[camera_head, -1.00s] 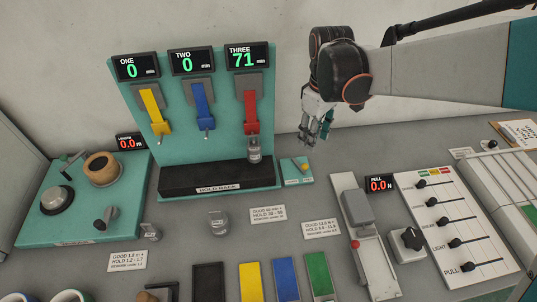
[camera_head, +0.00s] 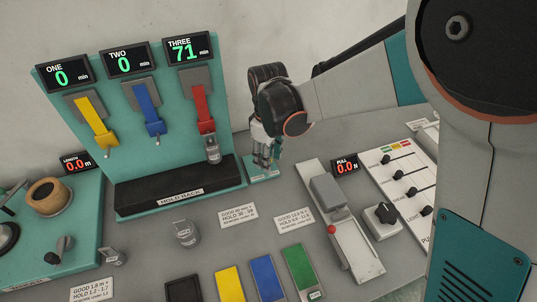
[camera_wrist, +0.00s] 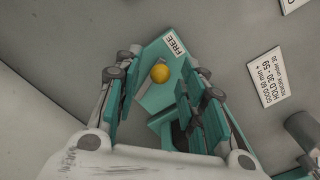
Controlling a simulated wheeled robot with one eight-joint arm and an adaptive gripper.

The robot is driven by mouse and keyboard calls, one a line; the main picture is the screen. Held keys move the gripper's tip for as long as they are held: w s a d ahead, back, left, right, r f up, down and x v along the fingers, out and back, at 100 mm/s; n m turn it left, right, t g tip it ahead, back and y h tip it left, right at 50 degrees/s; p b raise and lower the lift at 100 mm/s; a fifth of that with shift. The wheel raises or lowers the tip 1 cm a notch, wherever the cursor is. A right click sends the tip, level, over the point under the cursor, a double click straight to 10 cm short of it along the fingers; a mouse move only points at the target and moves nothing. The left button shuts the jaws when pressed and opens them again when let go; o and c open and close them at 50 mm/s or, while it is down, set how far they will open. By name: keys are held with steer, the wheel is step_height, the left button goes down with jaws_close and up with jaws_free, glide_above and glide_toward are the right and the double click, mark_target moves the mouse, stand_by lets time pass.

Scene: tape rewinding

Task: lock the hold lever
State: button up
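The hold lever's small teal base (camera_head: 264,177) stands right of the hold rack; in the head view its lever is hidden behind my gripper (camera_head: 265,160). In the wrist view the lever shows as a yellow round knob (camera_wrist: 160,73) over the teal base (camera_wrist: 150,98), beside a FREE label (camera_wrist: 175,45). My gripper (camera_wrist: 163,78) is open, pointing down, with the knob between its spread fingers in that view. The fingers show a gap on both sides of the knob. The exact height of the fingertips against the knob is unclear.
The hold rack (camera_head: 222,188) carries yellow, blue and red straps under displays; the red one has a weight (camera_head: 212,150). A metal weight (camera_head: 186,233) stands in front. Instruction cards (camera_head: 239,215) lie on the table. A pull gauge (camera_head: 345,165) and sliders are to the right.

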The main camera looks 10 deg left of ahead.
jaws_close()
steer(key=m, duration=0.1)
steer(key=s+a+m, duration=0.1)
steer(key=m, duration=0.2)
steer(key=shift+s+a+p, duration=0.15)
steer(key=shift+a+p, duration=0.1)
steer(key=shift+p, duration=0.1)
steer(key=shift+s+a+m, duration=0.2)
steer(key=shift+a+m, duration=0.25)
steer(key=shift+m, duration=0.7)
steer(key=shift+s+a+m, duration=0.15)
steer(key=shift+a+m, duration=0.3)
steer(key=shift+m, duration=0.7)
steer(key=shift+a, duration=0.1)
jaws_free()
